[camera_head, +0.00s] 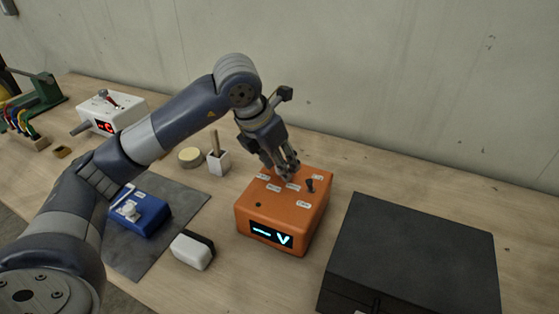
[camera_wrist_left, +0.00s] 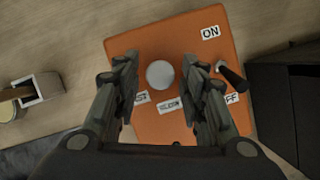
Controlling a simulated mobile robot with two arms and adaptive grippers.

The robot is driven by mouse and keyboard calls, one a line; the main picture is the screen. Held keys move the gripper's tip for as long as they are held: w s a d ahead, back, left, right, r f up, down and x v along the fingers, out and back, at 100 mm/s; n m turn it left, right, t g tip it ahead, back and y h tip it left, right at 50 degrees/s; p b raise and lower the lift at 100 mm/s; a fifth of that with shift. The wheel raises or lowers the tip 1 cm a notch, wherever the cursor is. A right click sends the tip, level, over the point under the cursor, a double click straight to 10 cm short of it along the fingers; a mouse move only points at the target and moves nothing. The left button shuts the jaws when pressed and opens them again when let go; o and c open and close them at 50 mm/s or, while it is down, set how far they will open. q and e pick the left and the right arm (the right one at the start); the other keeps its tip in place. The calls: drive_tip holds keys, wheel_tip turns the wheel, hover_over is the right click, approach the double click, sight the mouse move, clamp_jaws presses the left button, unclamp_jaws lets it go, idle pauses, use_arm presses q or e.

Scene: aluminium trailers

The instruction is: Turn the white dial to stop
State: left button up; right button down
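The orange box (camera_head: 284,212) stands on the workbench with a lit display on its front reading dashes and a V. Its top carries several white labels and a black toggle lever (camera_head: 310,186). The round white dial (camera_wrist_left: 160,74) sits on the box top in the left wrist view; in the head view my gripper hides it. My left gripper (camera_head: 287,170) points down over the box. In the left wrist view its two fingers (camera_wrist_left: 160,60) are apart, one on each side of the dial, with visible gaps. Labels ON and, partly hidden, one ending in FF show there. My right gripper is not in view.
A black case (camera_head: 415,255) stands close on the right. A blue box with a white knob (camera_head: 142,214) lies on a grey mat (camera_head: 186,200) at left. A white-and-black block (camera_head: 192,251), a small white holder (camera_head: 218,162) and a white box (camera_head: 112,110) stand nearby.

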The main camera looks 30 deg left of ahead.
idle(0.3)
use_arm(q)
drive_tip(key=v, duration=1.2)
drive_tip(key=shift+w, duration=0.1)
